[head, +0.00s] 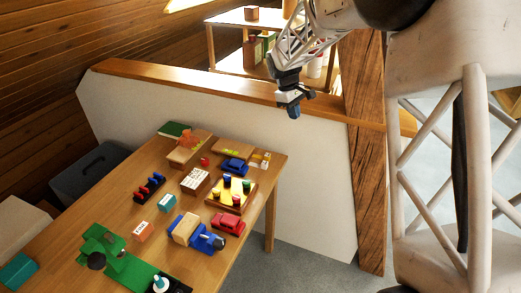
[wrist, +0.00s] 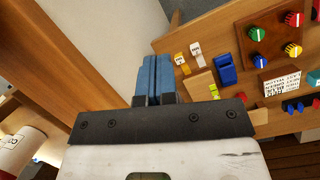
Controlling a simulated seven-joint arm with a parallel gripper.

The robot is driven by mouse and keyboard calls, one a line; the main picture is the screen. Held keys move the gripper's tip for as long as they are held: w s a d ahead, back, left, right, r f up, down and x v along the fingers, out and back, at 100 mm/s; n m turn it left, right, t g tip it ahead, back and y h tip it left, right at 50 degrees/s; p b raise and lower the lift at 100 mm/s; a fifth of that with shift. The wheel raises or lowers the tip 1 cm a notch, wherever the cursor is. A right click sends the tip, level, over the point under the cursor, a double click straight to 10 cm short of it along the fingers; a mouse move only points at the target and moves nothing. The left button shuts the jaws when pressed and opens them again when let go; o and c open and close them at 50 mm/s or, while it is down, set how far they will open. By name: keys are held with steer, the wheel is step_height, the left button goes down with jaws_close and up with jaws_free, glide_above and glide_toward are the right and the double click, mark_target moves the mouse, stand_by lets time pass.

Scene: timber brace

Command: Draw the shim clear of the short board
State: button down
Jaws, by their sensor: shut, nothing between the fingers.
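My gripper (head: 293,110) is in the air above and beyond the far end of the table, close to the low partition, its fingers shut with nothing between them. In the wrist view its blue fingers (wrist: 153,78) lie side by side. A short light wooden board (head: 232,148) lies at the table's far end with small yellow-green pieces on it; part of it shows in the wrist view (wrist: 202,84). Another wooden piece (head: 180,156) lies to its left, with an orange object (head: 188,138) on it. I cannot tell for certain which piece is the shim.
Near the board are a blue toy car (head: 235,166), small yellow and white blocks (head: 265,161) and a tray of coloured knobs (head: 228,202). The partition's wooden top rail (head: 210,86) runs behind the table. A thick timber post (head: 367,150) stands right of the gripper.

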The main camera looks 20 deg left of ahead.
mark_target(267, 155)
steer(key=w+a+f+n, duration=0.1)
steer(key=a+f+n, duration=0.1)
steer(key=a+f, duration=0.4)
steer(key=w+a+f+n+h, duration=0.1)
steer(key=a+f+n, duration=0.1)
steer(key=a+f, duration=0.5)
steer(key=a, duration=0.4)
steer(key=shift+w+a+f, duration=0.3)
steer(key=shift+w, duration=0.05)
steer(key=shift+x, duration=5)
steer(key=shift+w+d, duration=0.1)
steer(key=shift+d, duration=0.2)
steer(key=shift+d, duration=1.1)
steer(key=shift+r, duration=0.15)
steer(key=v, duration=1)
steer(key=shift+a, duration=0.2)
